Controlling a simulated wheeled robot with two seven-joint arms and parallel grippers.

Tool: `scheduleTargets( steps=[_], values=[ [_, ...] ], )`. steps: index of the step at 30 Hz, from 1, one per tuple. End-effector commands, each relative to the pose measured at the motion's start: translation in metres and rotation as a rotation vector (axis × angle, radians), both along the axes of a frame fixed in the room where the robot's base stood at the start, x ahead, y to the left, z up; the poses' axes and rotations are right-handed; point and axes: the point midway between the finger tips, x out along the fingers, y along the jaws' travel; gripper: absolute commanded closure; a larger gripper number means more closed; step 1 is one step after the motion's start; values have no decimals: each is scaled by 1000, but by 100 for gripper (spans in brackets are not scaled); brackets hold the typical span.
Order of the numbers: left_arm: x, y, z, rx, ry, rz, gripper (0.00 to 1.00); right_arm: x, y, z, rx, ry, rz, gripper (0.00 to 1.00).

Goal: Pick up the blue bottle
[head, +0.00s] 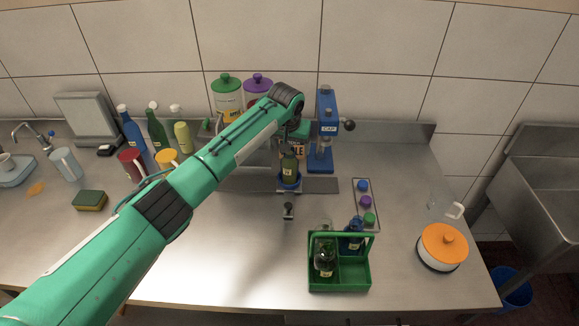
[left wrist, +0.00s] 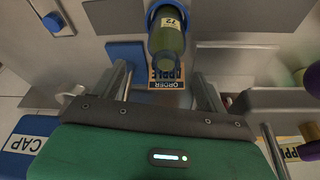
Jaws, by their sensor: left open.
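A dark blue bottle (head: 352,242) stands in the right compartment of the green carrier (head: 340,286). A dark green bottle (head: 324,257) stands in the left compartment. Another green bottle (head: 289,168) stands upright on a blue round base at the metal station; it also shows in the left wrist view (left wrist: 167,42) with a label reading 72. My left gripper (head: 291,140) is above and behind this bottle, well away from the blue one. In the left wrist view the fingers (left wrist: 165,88) are apart, with nothing held between them. My right gripper is not in view.
A blue capping press (head: 325,135) stands right of the station. Blue, purple and green caps (head: 365,202) lie on a small tray. An orange-lidded pot (head: 443,245) stands right. The front-left counter is mostly clear.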

Motion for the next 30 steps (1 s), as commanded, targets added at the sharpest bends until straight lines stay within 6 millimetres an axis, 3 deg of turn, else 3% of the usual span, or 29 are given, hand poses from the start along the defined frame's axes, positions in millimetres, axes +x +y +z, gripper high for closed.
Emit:
scheduleTargets(
  steps=[8,12,23,30],
  values=[
    [7,6,-27,1,3,1,24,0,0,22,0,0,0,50],
    [11,4,-43,1,2,0,24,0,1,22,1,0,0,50],
    [14,3,-52,-1,-1,-1,24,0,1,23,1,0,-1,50],
    [14,3,-51,-1,-1,0,67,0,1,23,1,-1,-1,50]
  ],
)
